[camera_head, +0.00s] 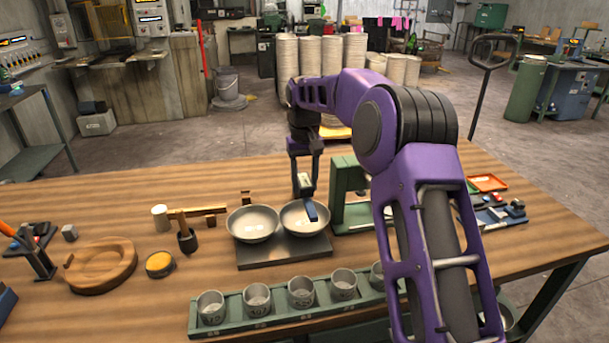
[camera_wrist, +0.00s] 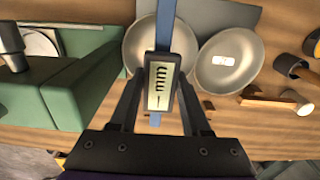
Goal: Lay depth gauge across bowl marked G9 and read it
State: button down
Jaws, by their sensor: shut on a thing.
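My gripper (camera_head: 305,177) is shut on the depth gauge, which has a blue bar (camera_head: 310,212) and a small pale display head. Two shallow metal bowls stand side by side on a dark plate. The gauge is over the right bowl (camera_head: 297,222), which is at the left in the wrist view (camera_wrist: 137,48); I cannot tell whether the bar touches its rim. The other bowl (camera_head: 243,228) has a pale label inside (camera_wrist: 222,60), unreadable here. The right bowl's label is too small to read.
A green press-like frame (camera_head: 350,190) stands close to the right of the bowls. A green rack (camera_head: 270,314) with several metal cups lies in front. A mallet (camera_head: 187,238), a yellow-topped tin (camera_head: 159,264) and a wooden ring (camera_head: 100,268) are at the left.

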aim_at(305, 201)
notch_tip(305, 201, down, 2)
jog(key=shift+f+b, duration=0.2)
jog(key=shift+b, duration=0.45)
jog(key=shift+f+b, duration=0.35)
jog(key=shift+f, duration=1.25)
jog(key=shift+f, duration=0.25)
jog(key=shift+c, duration=1.4)
grip_release()
notch_tip(305, 201, up, 17)
jog(key=p, duration=0.3)
jog(key=shift+r, duration=0.2)
